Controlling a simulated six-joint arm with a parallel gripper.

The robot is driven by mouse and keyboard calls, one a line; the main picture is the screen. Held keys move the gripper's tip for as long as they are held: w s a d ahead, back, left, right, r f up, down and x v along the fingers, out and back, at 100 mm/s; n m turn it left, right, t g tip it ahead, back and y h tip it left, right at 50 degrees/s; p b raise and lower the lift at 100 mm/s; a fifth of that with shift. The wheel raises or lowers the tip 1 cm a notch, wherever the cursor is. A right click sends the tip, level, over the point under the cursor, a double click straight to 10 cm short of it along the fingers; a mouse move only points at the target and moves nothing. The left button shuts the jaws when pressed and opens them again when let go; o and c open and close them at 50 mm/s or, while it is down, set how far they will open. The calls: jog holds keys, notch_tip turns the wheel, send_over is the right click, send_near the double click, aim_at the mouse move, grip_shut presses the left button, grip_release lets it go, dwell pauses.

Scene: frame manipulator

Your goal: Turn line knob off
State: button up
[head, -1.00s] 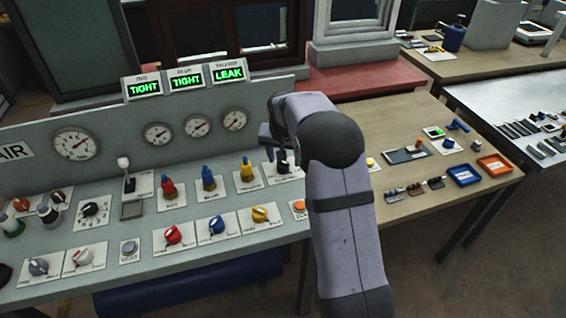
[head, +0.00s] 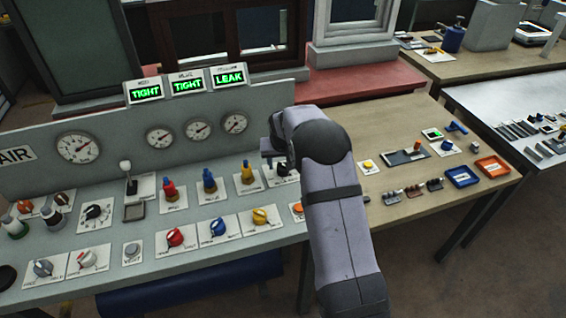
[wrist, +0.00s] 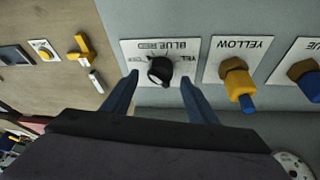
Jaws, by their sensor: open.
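A black knob (wrist: 160,70) sits on a white plate (wrist: 199,47) marked BLUE, RED and YEL in the wrist view. The same knob (head: 283,168) shows at the right end of the panel's back row in the head view, partly hidden by my gripper. No label in view reads "line", so I cannot tell for sure that this is the line knob. My gripper (wrist: 159,75) is open, with one finger on each side of the knob. I see no clear contact. In the head view my gripper (head: 272,150) is above the knob's plate.
A yellow valve (wrist: 236,84) on a YELLOW plate stands beside the knob, with a blue valve (wrist: 310,74) beyond. Red, blue and yellow knobs (head: 259,216) line the front row. A wooden bench (head: 400,130) adjoins the panel at right.

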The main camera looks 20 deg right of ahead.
aim_at(283, 168)
jog(key=shift+p+x, duration=0.35)
jog(key=shift+x, duration=0.8)
jog(key=c, duration=1.1)
jog(key=shift+o, duration=0.2)
